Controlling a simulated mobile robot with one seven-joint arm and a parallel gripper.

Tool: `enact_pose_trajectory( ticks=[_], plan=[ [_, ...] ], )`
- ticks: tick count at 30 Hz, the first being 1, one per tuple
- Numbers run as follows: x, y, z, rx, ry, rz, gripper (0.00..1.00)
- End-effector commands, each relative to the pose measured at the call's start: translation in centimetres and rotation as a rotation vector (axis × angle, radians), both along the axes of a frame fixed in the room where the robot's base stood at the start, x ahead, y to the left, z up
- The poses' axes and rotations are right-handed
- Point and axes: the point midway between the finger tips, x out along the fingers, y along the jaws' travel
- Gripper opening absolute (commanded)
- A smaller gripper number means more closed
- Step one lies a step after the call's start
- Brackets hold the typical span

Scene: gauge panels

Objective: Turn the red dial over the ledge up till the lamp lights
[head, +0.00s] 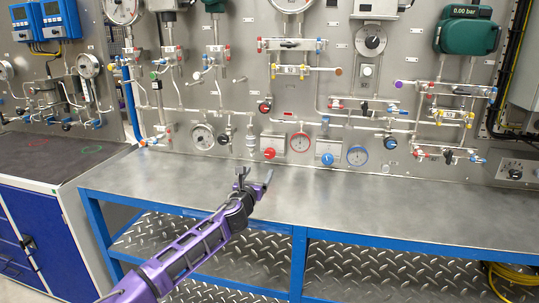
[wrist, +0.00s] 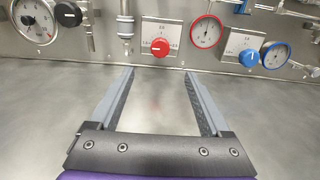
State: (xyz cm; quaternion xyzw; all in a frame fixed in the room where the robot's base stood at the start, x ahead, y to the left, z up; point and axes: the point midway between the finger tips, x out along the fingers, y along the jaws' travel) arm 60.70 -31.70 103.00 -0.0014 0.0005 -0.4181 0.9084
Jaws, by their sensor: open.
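The red dial (head: 270,153) sits on a pale square plate on the metal panel, low over the steel ledge (head: 400,185). It also shows in the wrist view (wrist: 160,47), above and between my fingers, with small red marks at its sides. A red-rimmed round gauge (head: 300,142) is just right of it. My gripper (head: 254,180) is open and empty over the ledge, in front of the dial and apart from it. In the wrist view my gripper (wrist: 158,85) has its two grey fingers spread wide toward the panel. I cannot make out a lit lamp.
A blue dial (head: 327,158) and a blue-rimmed gauge (head: 357,155) are to the right. A white-faced gauge (head: 203,136) and a black knob (head: 223,139) are to the left. Pipes and valves cover the panel above. The ledge top is clear.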

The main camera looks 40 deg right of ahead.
Motion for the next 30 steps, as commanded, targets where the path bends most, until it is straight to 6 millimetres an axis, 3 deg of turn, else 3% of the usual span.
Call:
enact_pose_trajectory(
  ticks=[18, 30],
  plan=[
    [7.7, -9.1, 0.1, 0.003, -0.002, -0.001, 0.81],
    [10.2, -11.9, 0.1, 0.002, -0.002, 0.000, 0.81]
  ],
)
